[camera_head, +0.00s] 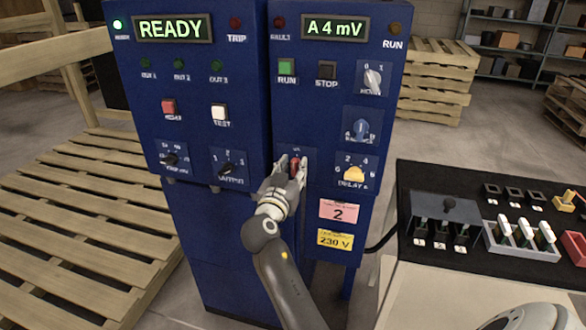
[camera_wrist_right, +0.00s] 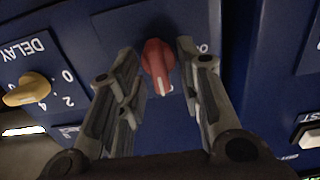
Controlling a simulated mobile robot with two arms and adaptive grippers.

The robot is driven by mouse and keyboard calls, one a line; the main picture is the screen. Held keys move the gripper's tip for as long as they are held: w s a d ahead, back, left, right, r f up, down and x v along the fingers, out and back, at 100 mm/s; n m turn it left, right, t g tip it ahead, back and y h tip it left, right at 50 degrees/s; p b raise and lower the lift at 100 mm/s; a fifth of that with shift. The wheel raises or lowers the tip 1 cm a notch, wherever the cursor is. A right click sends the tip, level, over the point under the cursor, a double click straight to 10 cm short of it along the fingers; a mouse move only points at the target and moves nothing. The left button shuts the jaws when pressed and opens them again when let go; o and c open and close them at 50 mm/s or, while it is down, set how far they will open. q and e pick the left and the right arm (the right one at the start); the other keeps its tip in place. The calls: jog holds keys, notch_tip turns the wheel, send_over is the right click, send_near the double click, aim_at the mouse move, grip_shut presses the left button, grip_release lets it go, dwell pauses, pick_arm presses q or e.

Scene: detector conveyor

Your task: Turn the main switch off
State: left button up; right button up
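The main switch is a red rotary knob (camera_head: 294,167) low on the right-hand blue cabinet. My right gripper (camera_head: 291,170) is at it in the head view. In the right wrist view the red knob (camera_wrist_right: 157,62) stands between the two fingers of my right gripper (camera_wrist_right: 156,56), with visible gaps beside it, so the gripper is open around it. The knob's white mark points down in that upside-down view, towards a partly hidden label. Part of another label shows beside the right finger. My left gripper is not in view.
A yellow DELAY knob (camera_head: 354,174) sits right of the red knob, with a blue knob (camera_head: 361,129) above it. The left panel's display (camera_head: 171,29) reads READY. A bench (camera_head: 418,184) with small switches stands at right. Wooden pallets (camera_head: 70,235) lie at left.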

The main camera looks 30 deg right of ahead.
grip_shut()
jog(key=shift+n, duration=1.4)
jog(key=n+p, duration=0.1)
jog(key=n, duration=0.3)
jog(key=shift+w+r+n, duration=0.1)
jog(key=shift+n, duration=0.2)
jog(key=n+p, duration=0.2)
jog(key=n, duration=0.3)
jog(key=shift+a+p, duration=0.1)
jog(key=shift+p, duration=0.2)
jog(key=n+p, duration=0.2)
jog(key=n, duration=0.3)
jog(key=shift+w+p, duration=0.1)
jog(key=shift+p, duration=0.25)
jog(key=shift+f+n, duration=0.2)
jog(key=shift+n, duration=0.3)
